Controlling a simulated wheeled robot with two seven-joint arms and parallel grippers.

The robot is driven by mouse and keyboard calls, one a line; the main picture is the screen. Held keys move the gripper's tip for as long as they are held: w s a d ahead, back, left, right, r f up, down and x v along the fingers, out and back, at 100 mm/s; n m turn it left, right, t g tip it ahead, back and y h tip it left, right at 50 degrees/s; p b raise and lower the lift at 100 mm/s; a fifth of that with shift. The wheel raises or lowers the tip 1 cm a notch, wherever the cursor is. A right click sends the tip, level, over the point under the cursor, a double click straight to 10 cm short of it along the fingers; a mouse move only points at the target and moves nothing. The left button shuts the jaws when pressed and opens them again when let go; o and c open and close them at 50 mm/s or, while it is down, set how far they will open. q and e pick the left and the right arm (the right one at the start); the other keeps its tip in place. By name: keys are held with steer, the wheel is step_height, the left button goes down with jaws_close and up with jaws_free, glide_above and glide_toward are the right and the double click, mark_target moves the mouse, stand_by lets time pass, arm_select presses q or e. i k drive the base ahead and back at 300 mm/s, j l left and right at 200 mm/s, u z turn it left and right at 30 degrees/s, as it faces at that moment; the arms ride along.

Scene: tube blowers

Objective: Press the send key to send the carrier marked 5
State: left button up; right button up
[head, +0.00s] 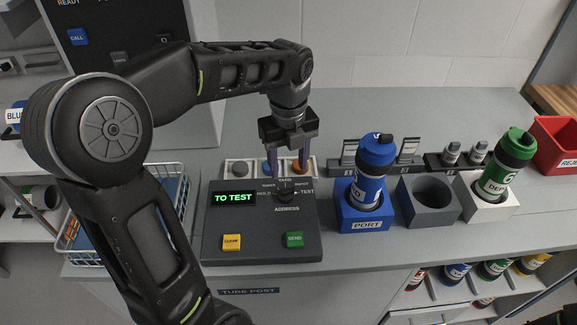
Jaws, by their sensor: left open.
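The green SEND key (294,240) is at the lower right of the dark control panel (262,262); the yellow CLEAR key (232,242) is at its lower left. The panel's display (233,198) reads TO TEST. The black ADDRESS dial (287,193) sits at the panel's upper right. My left gripper (287,167) is open, pointing down at the dial's far side, well behind the SEND key. Whether it touches the dial is unclear. A blue carrier (371,170) stands in the blue PORT block (366,219). No number 5 is readable on it. My right gripper is not in view.
A grey block (429,210) with an empty hole stands right of the port. A green carrier (505,163) leans in a white block (490,211). A red bin (556,150) is at far right. A wire basket (180,170) is left of the panel. My left arm crosses the left side.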

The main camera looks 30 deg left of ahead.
mark_target(294, 239)
steer(key=k, duration=1)
